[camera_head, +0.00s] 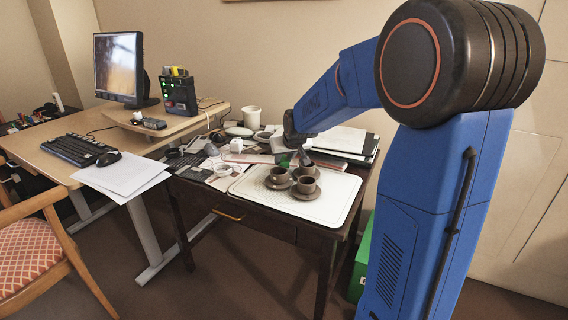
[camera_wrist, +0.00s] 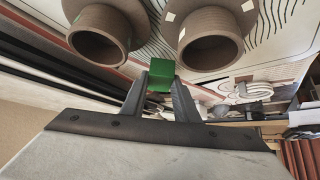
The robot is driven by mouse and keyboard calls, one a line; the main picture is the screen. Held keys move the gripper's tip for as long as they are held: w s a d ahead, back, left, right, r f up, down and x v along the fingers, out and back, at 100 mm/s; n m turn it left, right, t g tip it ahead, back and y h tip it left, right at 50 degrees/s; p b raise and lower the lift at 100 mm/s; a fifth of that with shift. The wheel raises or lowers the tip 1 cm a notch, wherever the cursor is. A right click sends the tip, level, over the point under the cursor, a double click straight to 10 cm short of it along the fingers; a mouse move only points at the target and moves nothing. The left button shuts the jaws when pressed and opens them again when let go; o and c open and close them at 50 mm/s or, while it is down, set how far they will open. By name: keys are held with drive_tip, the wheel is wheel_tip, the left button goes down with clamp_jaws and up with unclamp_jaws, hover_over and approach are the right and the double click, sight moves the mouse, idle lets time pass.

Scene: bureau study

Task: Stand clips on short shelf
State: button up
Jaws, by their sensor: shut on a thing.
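My gripper (camera_wrist: 160,100) is shut on a small green block-like piece (camera_wrist: 160,72), held between its fingertips; I cannot tell for sure that it is a clip. In the head view my gripper (camera_head: 301,156) is low over the back of the white tray (camera_head: 328,206), close behind the brown cups. The wrist view shows two brown cups (camera_wrist: 100,42) (camera_wrist: 212,38) just beyond the fingers. A low wooden raised shelf (camera_head: 183,124) stands on the left desk; I cannot tell whether it is the short shelf. No other clip is clearly made out.
Brown cups on saucers (camera_head: 304,188) crowd the tray. Papers and books (camera_head: 340,140) are stacked at the back right. A white mug (camera_head: 251,116) and loose small items fill the table's left and back. The left desk holds a monitor (camera_head: 119,68) and keyboard (camera_head: 80,149).

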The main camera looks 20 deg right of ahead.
drive_tip(key=shift+f, duration=0.8)
drive_tip(key=shift+f, duration=0.15)
drive_tip(key=o, duration=1.1)
drive_tip(key=shift+a, duration=0.1)
